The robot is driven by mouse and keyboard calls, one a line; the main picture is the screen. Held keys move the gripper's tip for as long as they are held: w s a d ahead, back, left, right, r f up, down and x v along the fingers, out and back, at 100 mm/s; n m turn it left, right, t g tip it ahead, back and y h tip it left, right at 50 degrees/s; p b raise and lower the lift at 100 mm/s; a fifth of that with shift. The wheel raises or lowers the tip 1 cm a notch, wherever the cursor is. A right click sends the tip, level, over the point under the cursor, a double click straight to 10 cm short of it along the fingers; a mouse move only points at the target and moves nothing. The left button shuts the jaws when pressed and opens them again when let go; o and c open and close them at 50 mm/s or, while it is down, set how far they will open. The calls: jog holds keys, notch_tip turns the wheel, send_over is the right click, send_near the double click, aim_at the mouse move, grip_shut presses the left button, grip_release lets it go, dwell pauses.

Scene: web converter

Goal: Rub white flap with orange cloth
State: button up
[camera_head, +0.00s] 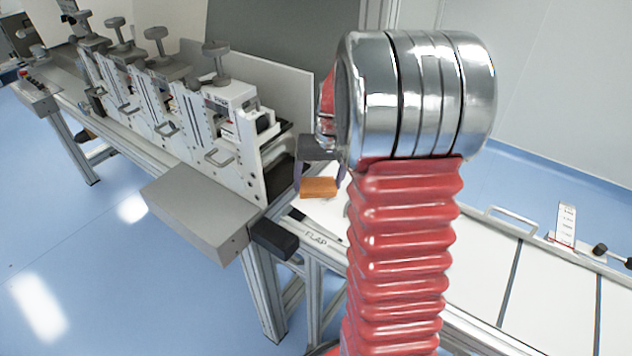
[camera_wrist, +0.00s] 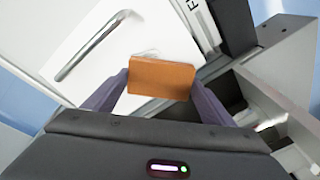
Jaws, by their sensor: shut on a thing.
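The orange cloth (camera_head: 319,187) looks like a small flat block in the head view. It also shows in the wrist view (camera_wrist: 161,78), between the two purple fingers. My gripper (camera_head: 319,180) is shut on it. The white flap (camera_head: 327,213) lies under the cloth, with the word "FLAP" printed along its front edge. In the wrist view the white flap (camera_wrist: 150,40) shows beyond the cloth. I cannot tell whether the cloth touches the flap. My red arm hides part of the flap in the head view.
White machine units (camera_head: 235,125) with grey knobs stand left of the gripper. A grey box (camera_head: 200,212) juts out in front of them. A metal handle (camera_wrist: 92,46) rises from the white surface near the cloth. White panels (camera_head: 480,270) extend to the right. Blue floor is open at front left.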

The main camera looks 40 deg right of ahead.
aim_at(330, 191)
jog(key=shift+f, duration=0.55)
dwell(0.4)
jog(key=shift+s+d+f, duration=0.1)
jog(key=shift+s+d, duration=0.2)
jog(key=shift+s, duration=0.55)
jog(key=shift+s+d+f, duration=0.1)
jog(key=shift+s+d, duration=0.15)
jog(key=shift+s, duration=0.6)
